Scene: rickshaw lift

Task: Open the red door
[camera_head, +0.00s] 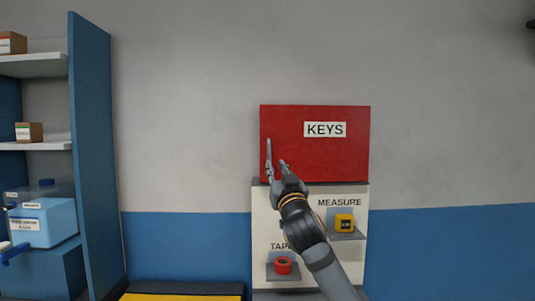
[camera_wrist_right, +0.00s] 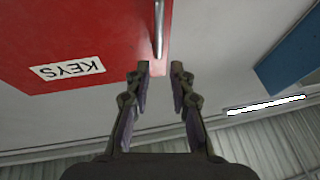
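The red door (camera_head: 335,160) is the front of a wall-mounted red box with a white "KEYS" label, and it looks shut. In the right wrist view the red door (camera_wrist_right: 90,35) appears upside down, with a slim grey handle (camera_wrist_right: 158,28) near its edge. The handle (camera_head: 268,150) also seems to show at the door's left side in the head view. My right gripper (camera_head: 277,168) is in front of the door's lower left. In the wrist view its fingers (camera_wrist_right: 160,70) are open, with the handle's end just beyond the gap, not clearly between them. My left gripper is not in view.
Below the box, a pale panel (camera_head: 262,218) carries a red tape roll (camera_head: 282,265) and a yellow tape measure (camera_head: 344,223) on small shelves. A blue shelf unit (camera_head: 92,150) stands at the left. The wall right of the box is clear.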

